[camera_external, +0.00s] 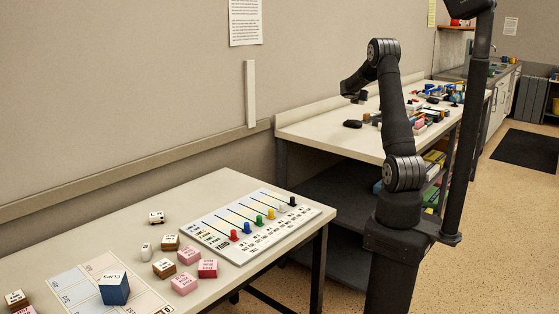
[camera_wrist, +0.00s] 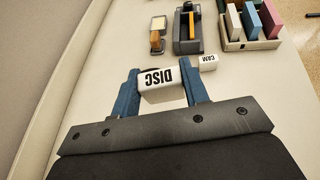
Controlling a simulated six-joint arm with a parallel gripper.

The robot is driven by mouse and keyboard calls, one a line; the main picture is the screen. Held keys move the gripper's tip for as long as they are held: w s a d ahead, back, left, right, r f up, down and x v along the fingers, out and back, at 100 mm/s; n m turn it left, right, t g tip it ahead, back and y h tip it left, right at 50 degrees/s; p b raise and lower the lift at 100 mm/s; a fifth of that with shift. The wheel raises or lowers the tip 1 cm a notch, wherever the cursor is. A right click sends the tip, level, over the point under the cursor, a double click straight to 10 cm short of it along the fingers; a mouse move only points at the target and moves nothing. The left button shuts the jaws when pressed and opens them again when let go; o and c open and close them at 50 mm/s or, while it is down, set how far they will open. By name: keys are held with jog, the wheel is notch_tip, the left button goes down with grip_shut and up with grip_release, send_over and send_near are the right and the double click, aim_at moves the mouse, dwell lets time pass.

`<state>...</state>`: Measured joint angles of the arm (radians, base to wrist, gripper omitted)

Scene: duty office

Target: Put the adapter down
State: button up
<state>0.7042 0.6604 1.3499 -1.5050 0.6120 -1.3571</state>
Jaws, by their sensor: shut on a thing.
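In the wrist view, my gripper (camera_wrist: 162,80) has blue fingers on either side of a white block marked DISC (camera_wrist: 160,78). The gripper is shut on this block, over a pale tabletop (camera_wrist: 105,65). I see no label naming an adapter, and cannot tell whether this block is the adapter. A smaller white block marked CAM (camera_wrist: 208,61) is just beyond the right finger. How far the held block is from the tabletop cannot be told. In the external view, my gripper cannot be made out at the end of the arm.
Beyond the fingers are a small metal-and-wood item (camera_wrist: 157,34), a dark tape dispenser (camera_wrist: 188,32) and a rack (camera_wrist: 250,44) of coloured upright pieces. A wall runs along the left. The near table (camera_external: 215,186) in the external view holds labelled blocks and a pegged board (camera_external: 262,241).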

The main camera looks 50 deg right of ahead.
jog(key=w+a+n+t+y, duration=0.4)
jog(key=w+a+n+t, duration=0.35)
jog(key=w+a, duration=1.3)
jog(key=w+a+n+t+y, duration=0.1)
jog(key=w+a+n+y, duration=0.25)
jog(key=a, duration=1.15)
jog(key=w+a+n+t+y, duration=0.1)
jog(key=w+a+n+y, duration=0.3)
jog(key=a, duration=1)
jog(key=w+a+n+t+y, duration=0.15)
jog(key=a+n+y, duration=0.3)
jog(key=a, duration=1.05)
jog(key=n+g+y, duration=0.9)
jog(key=n+y, duration=0.1)
send_over(154, 235)
notch_tip(154, 235, down, 22)
jog(key=shift+a+r, duration=0.1)
jog(key=shift+r, duration=0.1)
jog(key=shift+f, duration=1.95)
